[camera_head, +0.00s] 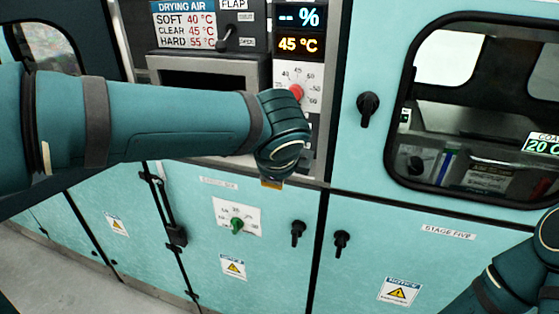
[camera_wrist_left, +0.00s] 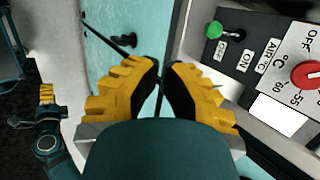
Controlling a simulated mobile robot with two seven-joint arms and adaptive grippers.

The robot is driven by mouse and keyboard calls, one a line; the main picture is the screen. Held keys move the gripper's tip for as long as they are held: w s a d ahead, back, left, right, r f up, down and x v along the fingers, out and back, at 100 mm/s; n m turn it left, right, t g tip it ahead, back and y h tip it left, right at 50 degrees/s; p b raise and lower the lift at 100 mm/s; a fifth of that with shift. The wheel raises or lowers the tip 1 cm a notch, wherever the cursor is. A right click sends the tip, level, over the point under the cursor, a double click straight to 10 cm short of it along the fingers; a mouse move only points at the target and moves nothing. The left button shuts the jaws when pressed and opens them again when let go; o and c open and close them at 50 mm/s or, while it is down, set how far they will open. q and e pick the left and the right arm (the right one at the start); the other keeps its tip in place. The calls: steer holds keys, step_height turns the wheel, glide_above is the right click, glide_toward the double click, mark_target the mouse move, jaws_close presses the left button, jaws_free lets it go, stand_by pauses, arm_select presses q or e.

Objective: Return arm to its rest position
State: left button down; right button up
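My left arm (camera_head: 160,118) reaches in from the left across the front of the machine, with its wrist by the control panel (camera_head: 300,85). A bit of my left gripper (camera_head: 271,183) shows yellow below the wrist; the rest is hidden. In the left wrist view, the left gripper (camera_wrist_left: 162,72) has its yellow fingers with black pads drawn together at the tips, with nothing seen held. My right arm (camera_head: 505,280) is at the lower right edge of the head view, its gripper outside it. A yellow-tipped gripper, apparently my right one (camera_wrist_left: 46,94), appears small in the left wrist view.
A red dial knob (camera_head: 296,92) is close to my left wrist. The display (camera_head: 298,45) above reads 45 °C. Grey floor (camera_head: 50,275) is clear at lower left.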

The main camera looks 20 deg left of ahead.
arm_select(q)
steer(key=shift+s, duration=0.55)
steer(key=shift+r, duration=0.1)
steer(key=s+d+f+n+g+h, duration=0.1)
steer(key=d+f+n+g+h, duration=0.15)
steer(key=f, duration=0.95)
steer(key=s+d+f+n+g+h, duration=0.1)
steer(key=d+f+n+g+h, duration=0.2)
steer(key=f, duration=0.9)
steer(key=s+f+n, duration=0.5)
steer(key=f+n, duration=0.2)
steer(key=f, duration=0.2)
steer(key=s+a+f+n, duration=0.1)
steer(key=s+f+n, duration=0.4)
steer(key=f, duration=0.5)
steer(key=shift+s+a+n, duration=0.15)
steer(key=shift+s+n, duration=0.2)
steer(key=shift+n, duration=0.6)
steer(key=shift+a+h, duration=0.1)
steer(key=shift+h, duration=0.15)
